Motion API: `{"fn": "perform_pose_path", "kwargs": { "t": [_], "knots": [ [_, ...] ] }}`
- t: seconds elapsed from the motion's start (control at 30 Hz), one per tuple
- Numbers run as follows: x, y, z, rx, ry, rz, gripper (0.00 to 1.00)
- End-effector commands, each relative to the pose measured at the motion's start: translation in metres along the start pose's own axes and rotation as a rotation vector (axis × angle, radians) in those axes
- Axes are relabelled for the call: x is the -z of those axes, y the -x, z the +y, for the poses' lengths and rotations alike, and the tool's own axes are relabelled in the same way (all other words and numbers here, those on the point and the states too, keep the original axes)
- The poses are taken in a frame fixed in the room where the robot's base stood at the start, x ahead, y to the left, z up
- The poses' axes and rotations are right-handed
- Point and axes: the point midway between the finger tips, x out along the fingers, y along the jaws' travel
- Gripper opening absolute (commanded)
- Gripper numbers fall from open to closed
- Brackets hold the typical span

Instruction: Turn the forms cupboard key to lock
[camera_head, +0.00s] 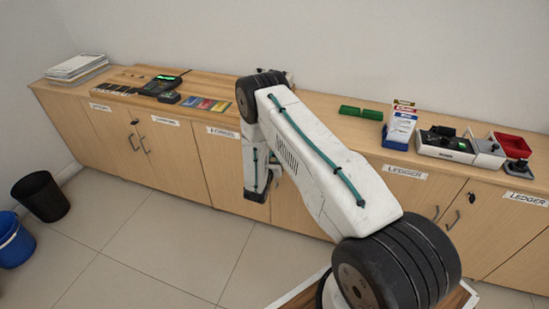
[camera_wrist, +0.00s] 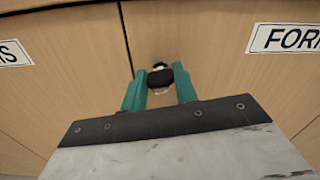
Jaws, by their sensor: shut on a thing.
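The forms cupboard key, with a dark head (camera_wrist: 161,78), shows in the wrist view near the door seam. My gripper (camera_wrist: 161,86) has its two teal fingers on either side of the key head and is shut on it. The key's shaft and the lock behind it are mostly hidden, so I cannot tell its turn. The forms cupboard door (camera_wrist: 225,75) carries a label reading FORM at its right, cut off by the picture edge. In the head view the FORMS label (camera_head: 223,132) shows left of my arm, and my arm hides the key and lock.
The counter top holds a terminal (camera_head: 160,85), coloured cards (camera_head: 206,104), green blocks (camera_head: 362,112), a leaflet holder (camera_head: 400,128) and a red tray (camera_head: 512,144). A black bin (camera_head: 41,196) and a blue bucket (camera_head: 12,240) stand at left. The tiled floor before the cupboards is clear.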

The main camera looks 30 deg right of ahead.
Motion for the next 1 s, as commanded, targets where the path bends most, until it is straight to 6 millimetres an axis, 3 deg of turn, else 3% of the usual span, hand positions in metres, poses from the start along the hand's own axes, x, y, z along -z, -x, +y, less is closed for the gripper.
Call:
{"fn": "perform_pose_path", "kwargs": {
  "t": [1.0],
  "knots": [
    [0.0018, 0.0001, 0.0024, 0.001, 0.953, 0.001, 0.06]
  ]
}}
